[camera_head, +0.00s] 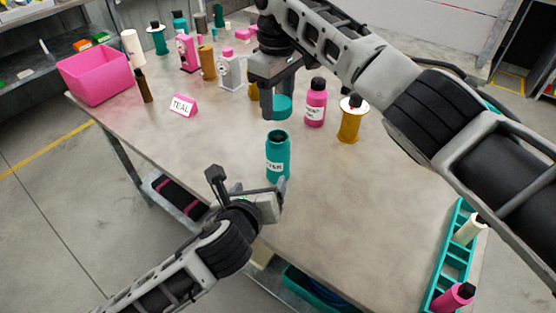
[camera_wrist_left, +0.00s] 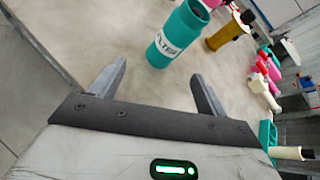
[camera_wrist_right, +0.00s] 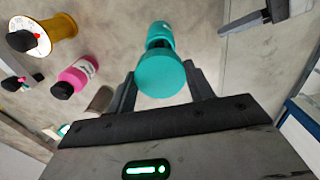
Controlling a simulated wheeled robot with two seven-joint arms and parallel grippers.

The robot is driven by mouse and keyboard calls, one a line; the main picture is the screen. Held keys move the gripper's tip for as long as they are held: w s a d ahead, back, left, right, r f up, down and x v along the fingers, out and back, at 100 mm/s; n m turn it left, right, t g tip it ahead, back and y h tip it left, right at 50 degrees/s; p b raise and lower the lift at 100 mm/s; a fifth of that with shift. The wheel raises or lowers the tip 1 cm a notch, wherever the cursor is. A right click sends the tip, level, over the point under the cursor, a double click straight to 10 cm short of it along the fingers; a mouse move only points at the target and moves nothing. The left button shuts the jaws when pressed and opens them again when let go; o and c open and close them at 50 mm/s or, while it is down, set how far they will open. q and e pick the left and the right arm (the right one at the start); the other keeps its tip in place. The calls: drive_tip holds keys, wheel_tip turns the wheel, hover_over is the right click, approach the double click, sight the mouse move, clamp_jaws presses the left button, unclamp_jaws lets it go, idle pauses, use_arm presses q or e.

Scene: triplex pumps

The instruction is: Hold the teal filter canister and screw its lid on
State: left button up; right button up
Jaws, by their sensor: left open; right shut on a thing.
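The teal filter canister (camera_head: 278,160) stands upright and open-topped on the table, its white label facing the front. It also shows in the left wrist view (camera_wrist_left: 176,38), just beyond the fingers. My left gripper (camera_head: 248,186) is open and empty, low in front of the canister and apart from it. My right gripper (camera_head: 280,98) is shut on the round teal lid (camera_head: 283,108), held above and slightly behind the canister. In the right wrist view the lid (camera_wrist_right: 160,74) sits between the fingers and partly hides the canister (camera_wrist_right: 160,34).
A pink bottle (camera_head: 316,103) and a yellow-brown spool-like part (camera_head: 351,119) stand right of the lid. A pink bin (camera_head: 95,72), a TEAL sign (camera_head: 183,105) and several pump parts are farther back. A teal rack (camera_head: 452,262) lies at the right edge. The table's middle is clear.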

use_arm(q)
drive_tip(key=m, duration=0.2)
drive_tip(key=w+d+m, duration=0.1)
drive_tip(key=m, duration=0.1)
drive_tip(key=shift+w+d+r+t+h, duration=0.15)
drive_tip(key=shift+d+r+t+h, duration=0.05)
drive_tip(key=shift+t+h, duration=0.2)
drive_tip(key=x, duration=1.2)
drive_tip(key=c, duration=1.5)
use_arm(e)
hover_over(278, 137)
drive_tip(key=shift+f, duration=2.5)
drive_tip(key=shift+f, duration=0.1)
drive_tip(key=shift+f, duration=0.8)
